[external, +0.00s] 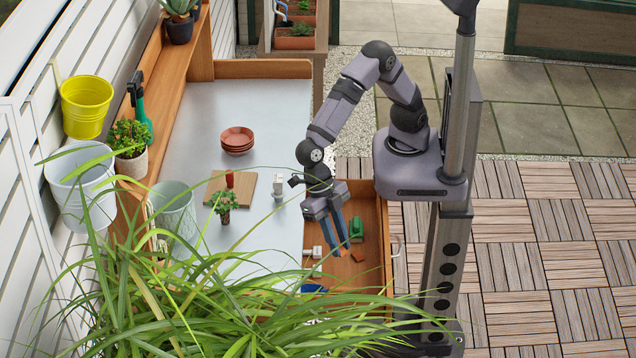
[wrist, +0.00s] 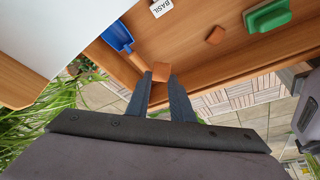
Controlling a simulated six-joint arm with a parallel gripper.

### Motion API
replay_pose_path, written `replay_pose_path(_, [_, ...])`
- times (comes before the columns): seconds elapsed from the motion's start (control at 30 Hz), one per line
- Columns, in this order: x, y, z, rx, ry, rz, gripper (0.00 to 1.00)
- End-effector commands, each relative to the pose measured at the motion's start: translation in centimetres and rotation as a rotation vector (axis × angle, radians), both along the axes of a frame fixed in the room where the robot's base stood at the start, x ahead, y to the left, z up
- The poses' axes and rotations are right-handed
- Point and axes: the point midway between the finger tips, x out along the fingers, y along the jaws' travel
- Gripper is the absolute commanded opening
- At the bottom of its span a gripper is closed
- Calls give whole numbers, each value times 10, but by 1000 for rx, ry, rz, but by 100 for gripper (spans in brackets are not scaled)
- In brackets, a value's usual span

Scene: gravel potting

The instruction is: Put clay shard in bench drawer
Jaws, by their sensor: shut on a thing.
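My gripper (external: 335,249) reaches down over the open wooden bench drawer (external: 385,240). In the wrist view, my gripper's fingers (wrist: 160,78) are shut on a small orange-brown clay shard (wrist: 161,71), held at the fingertips. The drawer's wooden floor and walls (wrist: 185,45) lie beyond it. A second small terracotta piece (wrist: 215,35) lies on the drawer floor; it also shows in the external view (external: 358,255). I cannot tell exactly how high the held shard is above the floor.
A wooden board (external: 240,200), small plant (external: 223,203) and stacked saucers (external: 237,139) stand on the bench. Long grass leaves cover the front left.

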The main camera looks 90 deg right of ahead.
Motion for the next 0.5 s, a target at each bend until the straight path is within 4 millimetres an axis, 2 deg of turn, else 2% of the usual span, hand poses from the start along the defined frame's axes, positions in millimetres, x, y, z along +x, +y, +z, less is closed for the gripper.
replay_pose_path(0.13, [-12,-17,-9,-2,2,269,0])
replay_pose_path(0.3, [-15,-21,-9,-1,0,551,0])
replay_pose_path(0.5, [-16,-22,-9,1,0,723,0])
